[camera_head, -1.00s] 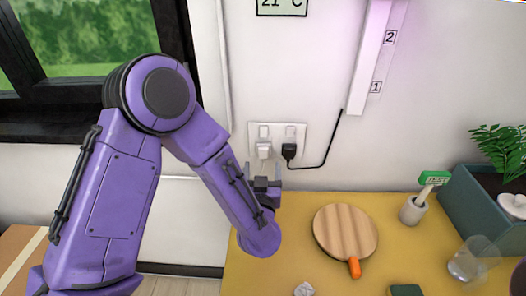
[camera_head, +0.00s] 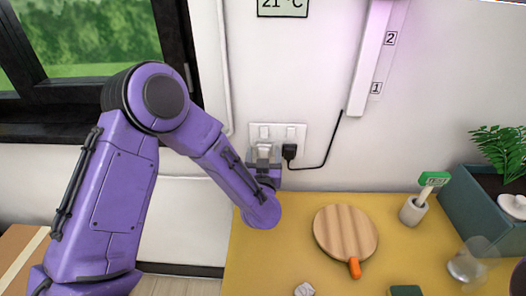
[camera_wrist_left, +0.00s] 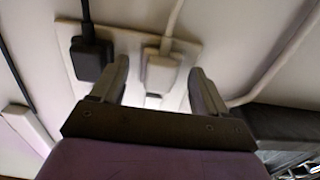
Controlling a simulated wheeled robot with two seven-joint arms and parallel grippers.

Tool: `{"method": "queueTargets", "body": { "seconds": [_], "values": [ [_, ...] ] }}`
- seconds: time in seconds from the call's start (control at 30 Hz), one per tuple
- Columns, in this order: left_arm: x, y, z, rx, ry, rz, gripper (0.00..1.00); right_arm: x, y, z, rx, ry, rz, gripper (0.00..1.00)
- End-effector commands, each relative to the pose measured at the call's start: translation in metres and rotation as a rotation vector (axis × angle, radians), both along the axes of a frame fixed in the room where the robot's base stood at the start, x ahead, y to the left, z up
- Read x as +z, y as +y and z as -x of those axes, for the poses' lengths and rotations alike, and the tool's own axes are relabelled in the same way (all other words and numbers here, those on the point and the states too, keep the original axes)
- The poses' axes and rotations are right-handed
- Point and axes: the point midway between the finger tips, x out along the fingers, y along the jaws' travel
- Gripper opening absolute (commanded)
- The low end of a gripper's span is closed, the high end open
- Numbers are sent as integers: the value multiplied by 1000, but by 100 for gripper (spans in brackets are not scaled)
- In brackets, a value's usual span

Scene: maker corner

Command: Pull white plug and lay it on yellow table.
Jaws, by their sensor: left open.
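The white plug (camera_wrist_left: 160,72) sits in the left socket of the double wall outlet (camera_head: 278,131), with its white cable running away from it. In the head view it is mostly hidden behind my left gripper (camera_head: 264,153). In the left wrist view my left gripper (camera_wrist_left: 160,85) is open, with one finger on each side of the white plug and gaps showing between. The yellow table (camera_head: 290,240) lies below the outlet. My right gripper is not in view.
A black plug (camera_head: 289,151) with a black cable sits in the socket right beside the white one. A wooden paddle (camera_head: 345,233), a crumpled paper (camera_head: 304,289), a pot with a green tag (camera_head: 413,210), a glass (camera_head: 468,265) and a planter (camera_head: 480,210) are on the table. The table's left part is clear.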

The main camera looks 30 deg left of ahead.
Motion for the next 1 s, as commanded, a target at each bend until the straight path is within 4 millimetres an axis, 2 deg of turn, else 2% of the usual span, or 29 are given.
{"method": "queueTargets", "body": {
  "seconds": [0.97,1.0],
  "values": [
    [0,0,0,0,0,0,74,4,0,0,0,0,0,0],
    [0,0,0,0,0,0,68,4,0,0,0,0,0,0]
  ]
}}
